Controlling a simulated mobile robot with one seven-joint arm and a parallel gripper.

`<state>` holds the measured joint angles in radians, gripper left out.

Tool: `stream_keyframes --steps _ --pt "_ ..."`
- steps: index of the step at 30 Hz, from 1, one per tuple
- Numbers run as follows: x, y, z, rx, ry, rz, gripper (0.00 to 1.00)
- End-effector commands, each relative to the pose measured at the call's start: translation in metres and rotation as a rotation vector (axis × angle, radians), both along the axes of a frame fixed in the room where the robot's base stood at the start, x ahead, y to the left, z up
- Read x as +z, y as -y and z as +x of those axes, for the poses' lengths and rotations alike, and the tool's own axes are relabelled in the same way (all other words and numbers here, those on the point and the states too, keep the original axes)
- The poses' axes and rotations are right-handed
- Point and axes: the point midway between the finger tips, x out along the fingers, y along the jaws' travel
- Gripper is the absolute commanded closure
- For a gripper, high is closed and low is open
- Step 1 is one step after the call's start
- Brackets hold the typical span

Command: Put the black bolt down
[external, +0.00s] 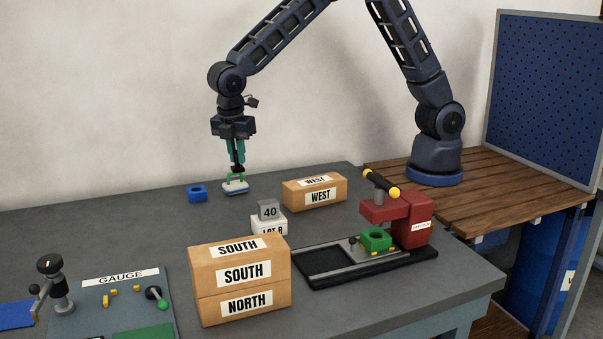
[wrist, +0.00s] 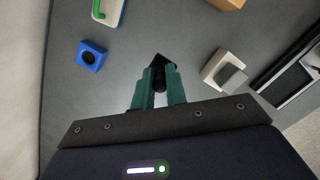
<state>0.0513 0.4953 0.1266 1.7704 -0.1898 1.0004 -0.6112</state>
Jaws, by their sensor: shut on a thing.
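My gripper (external: 238,160) points down over the far part of the grey table. Its green fingers are shut on the black bolt (wrist: 159,73), which sticks out between the fingertips in the wrist view (wrist: 158,82). In the external view the bolt (external: 238,168) is a small dark shape at the fingertips, partly hidden by them. It overlaps there with a white and blue block with a green handle (external: 236,187). In the wrist view that block (wrist: 108,12) lies apart from the bolt, at the upper left. The bolt's height above the table is hard to tell.
A blue block with a hole (external: 197,193) lies left of my gripper. A grey "40" weight (external: 269,210) sits on a white block. A WEST box (external: 322,196), stacked SOUTH and NORTH boxes (external: 240,280), a red vise (external: 405,215) and a gauge board (external: 110,300) stand around. Bare table lies between them.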

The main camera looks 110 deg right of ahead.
Motion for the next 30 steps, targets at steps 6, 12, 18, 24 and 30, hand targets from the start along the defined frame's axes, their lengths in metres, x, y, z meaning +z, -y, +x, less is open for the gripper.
stream_keyframes --steps 6,12,18,24,30 --pt "-0.048 0.000 -0.001 0.000 -0.004 0.001 1.00" --pt "-0.075 0.000 0.000 -0.001 -0.001 0.000 1.00" --pt "-0.085 0.000 0.000 0.000 -0.001 0.000 1.00" --pt "-0.110 0.000 -0.001 0.000 -0.003 0.000 1.00" --pt "-0.123 0.000 0.000 -0.001 0.000 0.000 1.00"
